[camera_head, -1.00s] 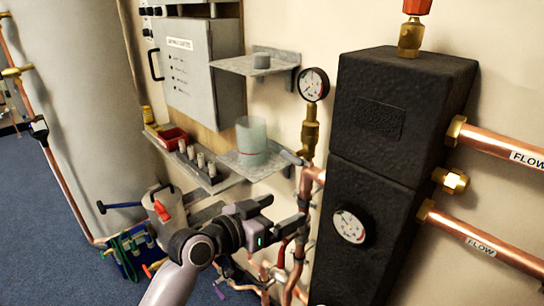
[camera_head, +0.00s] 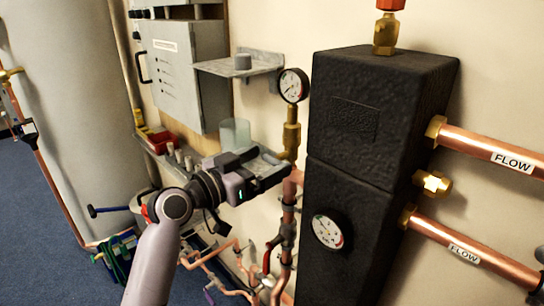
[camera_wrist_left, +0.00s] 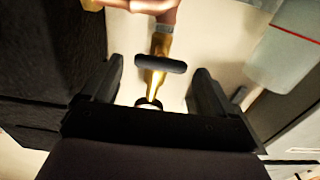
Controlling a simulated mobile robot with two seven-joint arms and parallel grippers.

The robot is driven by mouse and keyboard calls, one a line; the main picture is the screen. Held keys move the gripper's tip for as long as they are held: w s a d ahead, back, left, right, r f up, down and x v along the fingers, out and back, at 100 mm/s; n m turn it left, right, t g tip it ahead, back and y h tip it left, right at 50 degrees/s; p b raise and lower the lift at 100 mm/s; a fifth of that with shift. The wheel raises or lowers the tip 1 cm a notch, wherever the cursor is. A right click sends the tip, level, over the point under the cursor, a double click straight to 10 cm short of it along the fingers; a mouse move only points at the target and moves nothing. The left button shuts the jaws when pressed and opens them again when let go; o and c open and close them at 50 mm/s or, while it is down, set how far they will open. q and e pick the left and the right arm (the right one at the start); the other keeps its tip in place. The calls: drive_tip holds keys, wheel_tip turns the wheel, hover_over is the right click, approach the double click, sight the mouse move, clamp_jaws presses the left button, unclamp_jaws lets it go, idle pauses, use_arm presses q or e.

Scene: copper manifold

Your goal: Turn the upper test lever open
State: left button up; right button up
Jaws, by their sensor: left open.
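The brass fitting (camera_head: 292,132) under the upper gauge (camera_head: 293,85) stands on a copper pipe beside the black insulated block. My left gripper (camera_head: 276,167) is open and empty, at the lower end of this fitting, in front of the small shelf. In the left wrist view, a dark rounded bar (camera_wrist_left: 160,63), which looks like the upper test lever, lies across the brass fitting (camera_wrist_left: 158,45), between the open fingers in the picture. I cannot tell whether it is within their reach. In the head view the gripper largely hides the lever. The right gripper is out of view.
The black block (camera_head: 352,170) with a lower gauge (camera_head: 327,232) stands close to the right of the gripper. A clear cup (camera_head: 235,134) is just behind it on the left. An upper shelf (camera_head: 240,65) and a grey cabinet (camera_head: 178,75) are above left. Copper pipes run below.

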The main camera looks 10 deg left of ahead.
use_arm(q)
drive_tip(key=shift+x, duration=1.45)
drive_tip(key=c, duration=1)
drive_tip(key=shift+o, duration=0.2)
